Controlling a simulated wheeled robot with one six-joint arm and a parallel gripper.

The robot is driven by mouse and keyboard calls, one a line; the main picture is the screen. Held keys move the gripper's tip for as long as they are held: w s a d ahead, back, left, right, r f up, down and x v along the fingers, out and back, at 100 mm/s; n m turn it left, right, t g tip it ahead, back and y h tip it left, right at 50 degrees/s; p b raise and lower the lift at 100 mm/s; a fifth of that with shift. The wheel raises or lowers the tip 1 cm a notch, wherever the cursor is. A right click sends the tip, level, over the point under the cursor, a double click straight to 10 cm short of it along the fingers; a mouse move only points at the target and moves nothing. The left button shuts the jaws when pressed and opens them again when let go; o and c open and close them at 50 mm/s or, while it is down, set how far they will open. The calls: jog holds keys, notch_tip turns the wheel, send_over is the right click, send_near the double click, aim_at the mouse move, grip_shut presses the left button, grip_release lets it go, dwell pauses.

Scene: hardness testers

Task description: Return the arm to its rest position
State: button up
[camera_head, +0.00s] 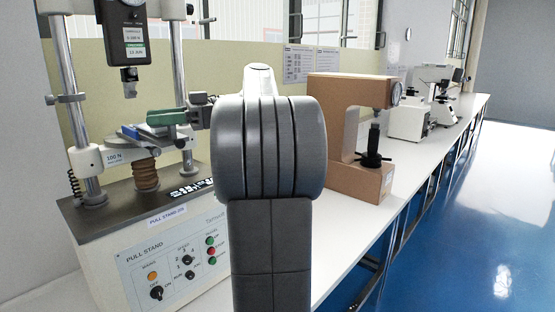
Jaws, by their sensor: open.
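My arm (268,150) fills the middle of the view, with its large grey rounded joint in front of the bench. My gripper (152,125) shows to the left of that joint, reaching in over the pull stand (165,254) between its two columns. Its jaws look open, with a green part and a bluish part showing near the fingers. The gripper is small in view and I cannot tell whether it touches the stand. My arm hides the stand's right side and part of the gripper's wrist.
A black force gauge (128,35) hangs above the gripper, and a coiled spring (145,175) stands below it. A brown hardness tester (345,115) stands right of my arm. White instruments (410,122) stand farther along the white bench (345,225). The blue floor (480,220) at right is clear.

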jog(key=m+t+y, duration=0.1)
jog(key=m+t, duration=0.1)
jog(key=t, duration=0.1)
jog(key=shift+w+r+p, duration=0.1)
jog(key=shift+r+p, duration=0.05)
jog(key=shift+p, duration=0.25)
jog(key=m+t+p, duration=0.1)
jog(key=m+t, duration=0.1)
jog(key=t, duration=0.1)
jog(key=shift+w+r+y+p, duration=0.1)
jog(key=shift+y+p, duration=0.2)
jog(key=shift+w+f+m+t+p, duration=0.1)
jog(key=shift+m+t+p, duration=0.35)
jog(key=shift+t, duration=0.35)
jog(key=shift+w+f+m+t+p, duration=0.1)
jog(key=shift+m+t+p, duration=0.25)
jog(key=shift+m+t, duration=0.35)
